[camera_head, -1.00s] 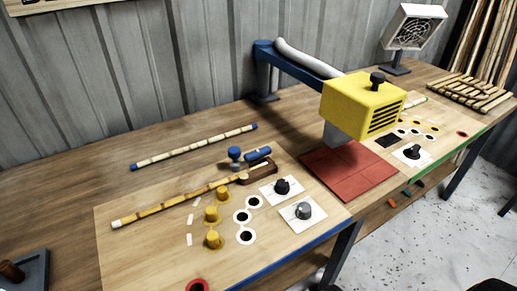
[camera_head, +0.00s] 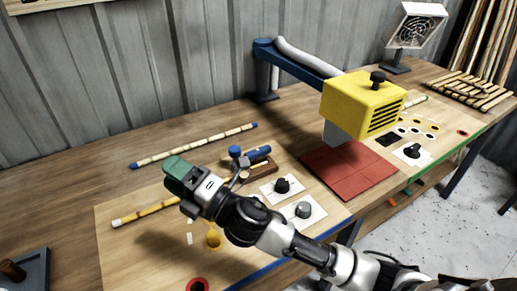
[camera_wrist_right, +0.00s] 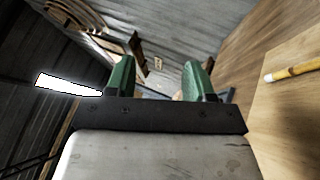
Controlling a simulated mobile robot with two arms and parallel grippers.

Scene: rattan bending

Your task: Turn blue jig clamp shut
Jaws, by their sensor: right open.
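The blue jig clamp (camera_head: 258,154) stands at the back of the near wooden board, with a blue knob (camera_head: 235,151) beside its blue handle and a brown block (camera_head: 260,171) below. A rattan pole with a white end (camera_head: 119,222) lies along the board towards the clamp; my right arm hides its middle. My right gripper (camera_head: 176,168), with green fingers, is above the board, left of the clamp and apart from it. In the right wrist view its two green fingers (camera_wrist_right: 160,80) are spread with nothing between them, and the pole's end (camera_wrist_right: 270,77) shows at right. My left gripper is not in view.
A blue-ended pole (camera_head: 195,145) lies behind the board. Dark and grey knobs (camera_head: 304,209) sit on white plates right of my arm. A yellow machine (camera_head: 362,103) overhangs a red mat (camera_head: 349,172). A yellow peg (camera_head: 213,240) stands below my arm. The table's back left is clear.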

